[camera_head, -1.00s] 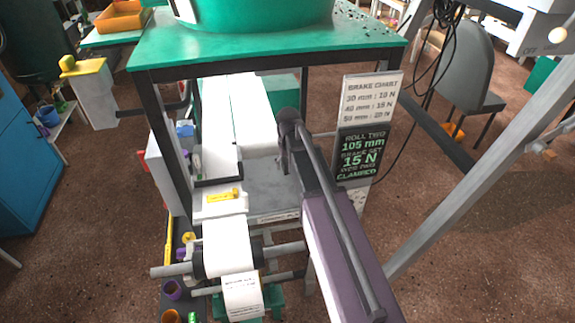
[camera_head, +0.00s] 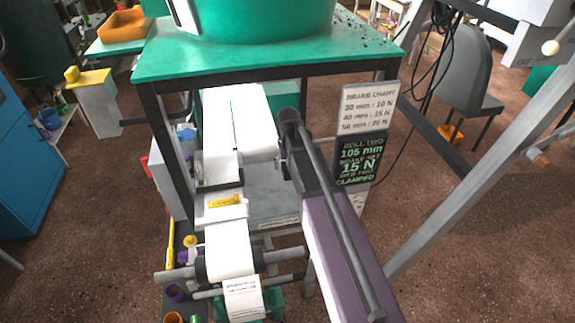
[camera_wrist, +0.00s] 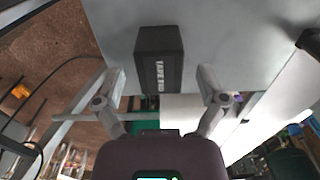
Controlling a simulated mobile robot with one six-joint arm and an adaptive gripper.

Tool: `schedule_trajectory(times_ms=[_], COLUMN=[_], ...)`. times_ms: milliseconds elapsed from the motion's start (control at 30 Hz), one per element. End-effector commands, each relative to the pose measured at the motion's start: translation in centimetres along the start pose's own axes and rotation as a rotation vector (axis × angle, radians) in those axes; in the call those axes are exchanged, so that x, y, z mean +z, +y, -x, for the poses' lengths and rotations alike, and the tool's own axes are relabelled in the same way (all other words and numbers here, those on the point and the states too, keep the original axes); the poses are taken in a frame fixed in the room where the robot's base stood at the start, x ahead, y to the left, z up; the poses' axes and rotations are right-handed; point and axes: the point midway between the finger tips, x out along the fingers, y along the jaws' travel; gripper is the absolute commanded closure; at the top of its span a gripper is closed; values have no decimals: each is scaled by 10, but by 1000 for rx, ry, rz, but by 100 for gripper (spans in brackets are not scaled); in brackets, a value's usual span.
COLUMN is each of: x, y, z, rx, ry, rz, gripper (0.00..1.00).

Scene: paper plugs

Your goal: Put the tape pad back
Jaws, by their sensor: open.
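My gripper (camera_wrist: 161,84) is open, with one finger to each side of the pad and a visible gap on both sides. Nothing is held. In the head view the end of my arm is over the grey bed of the machine (camera_head: 262,204), beside the white web (camera_head: 235,110). I cannot make out the pad there; my arm may hide it.
A green-topped table (camera_head: 270,57) on dark legs stands over the back of the machine. A printed brake chart board (camera_head: 368,108) stands close right of my arm. A white roll (camera_head: 229,250) on a shaft is in front. A yellow label (camera_head: 225,201) lies left of the bed.

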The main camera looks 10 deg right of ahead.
Motion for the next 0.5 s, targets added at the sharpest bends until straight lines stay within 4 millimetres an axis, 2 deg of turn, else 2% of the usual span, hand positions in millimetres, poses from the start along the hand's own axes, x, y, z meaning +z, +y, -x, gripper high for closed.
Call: schedule_trajectory(times_ms=[33, 500], x=[0, 0], y=[0, 0], z=[9, 49], rx=[0, 0], ry=[0, 0], rz=[0, 1], gripper=[9, 9])
